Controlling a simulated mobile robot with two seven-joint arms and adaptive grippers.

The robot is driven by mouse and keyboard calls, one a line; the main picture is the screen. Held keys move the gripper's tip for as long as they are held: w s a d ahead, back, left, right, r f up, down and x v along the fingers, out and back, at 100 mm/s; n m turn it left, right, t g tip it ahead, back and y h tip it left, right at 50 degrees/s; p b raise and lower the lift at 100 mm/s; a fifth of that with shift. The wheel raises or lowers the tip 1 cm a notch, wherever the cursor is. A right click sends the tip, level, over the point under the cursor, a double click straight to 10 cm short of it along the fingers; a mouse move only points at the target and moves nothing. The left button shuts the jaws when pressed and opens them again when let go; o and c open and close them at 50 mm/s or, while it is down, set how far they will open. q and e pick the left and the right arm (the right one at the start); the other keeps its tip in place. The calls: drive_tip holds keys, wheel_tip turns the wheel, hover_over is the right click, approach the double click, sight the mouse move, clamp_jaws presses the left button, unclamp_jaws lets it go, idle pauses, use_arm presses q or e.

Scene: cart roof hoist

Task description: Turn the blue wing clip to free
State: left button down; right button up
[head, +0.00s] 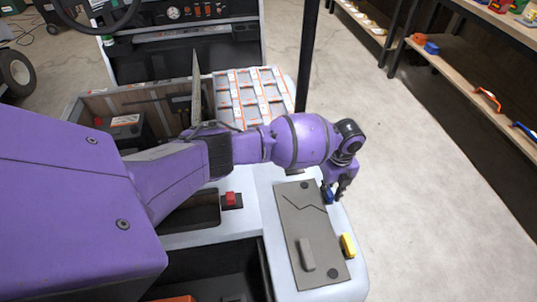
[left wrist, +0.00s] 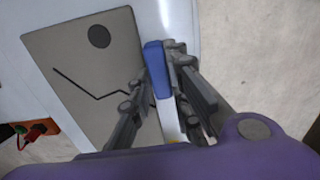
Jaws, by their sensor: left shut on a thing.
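The blue wing clip (head: 329,196) is at the right edge of the white cart body, beside a grey panel (head: 300,225). My left gripper (head: 338,192) is down at the clip and partly covers it in the head view. In the left wrist view the blue clip (left wrist: 158,68) stands between the two dark fingers of my left gripper (left wrist: 167,92), which are shut on it. The grey panel also shows there (left wrist: 85,70), with a dark round spot and a black bent line. My right gripper is not in view.
A yellow clip (head: 348,245) sits on the same edge nearer the front. A red switch (head: 231,198) stands left of the panel. A black upright post (head: 307,60) rises behind my arm. Shelves (head: 470,75) stand at the right, with open floor between.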

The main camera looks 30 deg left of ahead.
sight(330, 190)
use_arm(q)
drive_tip(key=shift+d+m, duration=0.1)
drive_tip(key=shift+m, duration=0.3)
drive_tip(key=c, duration=1.6)
unclamp_jaws()
drive_tip(key=shift+c, duration=0.2)
drive_tip(key=shift+r, duration=0.1)
wheel_tip(330, 190, up, 12)
